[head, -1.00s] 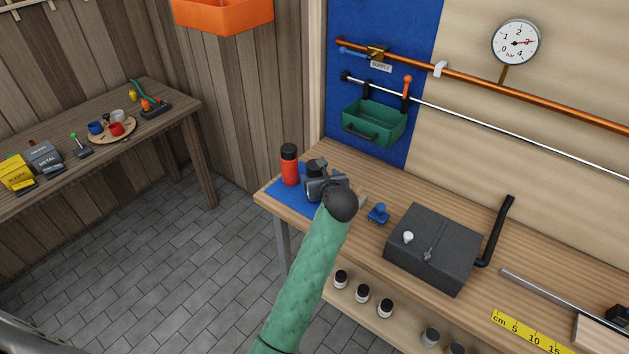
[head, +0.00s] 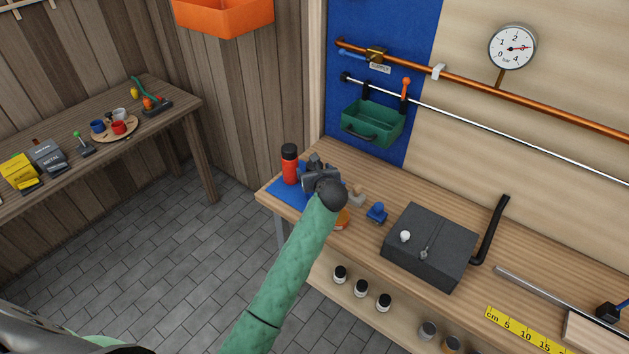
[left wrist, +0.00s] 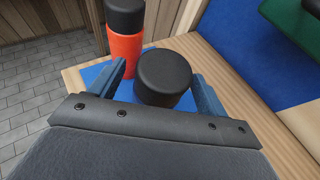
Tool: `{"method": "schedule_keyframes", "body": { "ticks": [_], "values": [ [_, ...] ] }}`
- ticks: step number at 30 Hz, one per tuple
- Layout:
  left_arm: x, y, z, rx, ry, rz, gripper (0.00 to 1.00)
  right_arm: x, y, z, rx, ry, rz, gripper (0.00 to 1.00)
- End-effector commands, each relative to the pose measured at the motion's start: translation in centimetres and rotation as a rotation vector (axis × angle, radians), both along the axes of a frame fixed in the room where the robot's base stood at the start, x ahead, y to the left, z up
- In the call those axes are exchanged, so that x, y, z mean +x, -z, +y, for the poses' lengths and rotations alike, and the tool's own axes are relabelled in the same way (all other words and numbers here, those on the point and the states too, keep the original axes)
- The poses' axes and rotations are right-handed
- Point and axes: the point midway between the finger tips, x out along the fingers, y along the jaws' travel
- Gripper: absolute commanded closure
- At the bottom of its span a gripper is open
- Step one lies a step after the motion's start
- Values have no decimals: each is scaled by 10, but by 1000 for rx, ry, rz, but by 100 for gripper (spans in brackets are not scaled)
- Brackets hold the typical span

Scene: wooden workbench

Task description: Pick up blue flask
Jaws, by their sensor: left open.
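A flask with a black cap (left wrist: 165,78) stands between the two blue fingers of my left gripper (left wrist: 160,88) in the left wrist view. Its body is hidden below the cap, so I cannot see its colour. The fingers are open, one on each side of the cap; I cannot tell whether they touch it. In the head view my left gripper (head: 318,174) is over the blue mat (head: 284,193) and mostly hides this flask. A red flask with a black cap (head: 290,165) stands upright just left of it, also in the left wrist view (left wrist: 124,52). My right gripper is out of view.
A tan block (head: 357,195), an orange thing (head: 343,218) and a small blue object (head: 377,212) lie right of the gripper. A dark grey box (head: 430,247) stands farther right. A green bin (head: 372,123) hangs on the wall behind.

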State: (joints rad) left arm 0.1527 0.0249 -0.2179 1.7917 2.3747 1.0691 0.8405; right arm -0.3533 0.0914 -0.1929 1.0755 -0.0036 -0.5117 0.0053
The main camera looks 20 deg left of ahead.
Motion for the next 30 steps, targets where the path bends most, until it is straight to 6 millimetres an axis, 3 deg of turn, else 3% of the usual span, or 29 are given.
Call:
{"method": "schedule_keyframes", "body": {
  "ticks": [2, 10, 20, 30],
  "values": [
    [0, 0, 0, 0, 0, 0, 28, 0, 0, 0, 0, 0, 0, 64],
    [0, 0, 0, 0, 0, 0, 81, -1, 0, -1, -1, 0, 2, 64],
    [0, -5, -1, -2, -1, -2, 81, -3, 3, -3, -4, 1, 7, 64],
    [0, -52, -1, -4, -1, -6, 81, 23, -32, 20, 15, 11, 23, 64]
  ]
}}
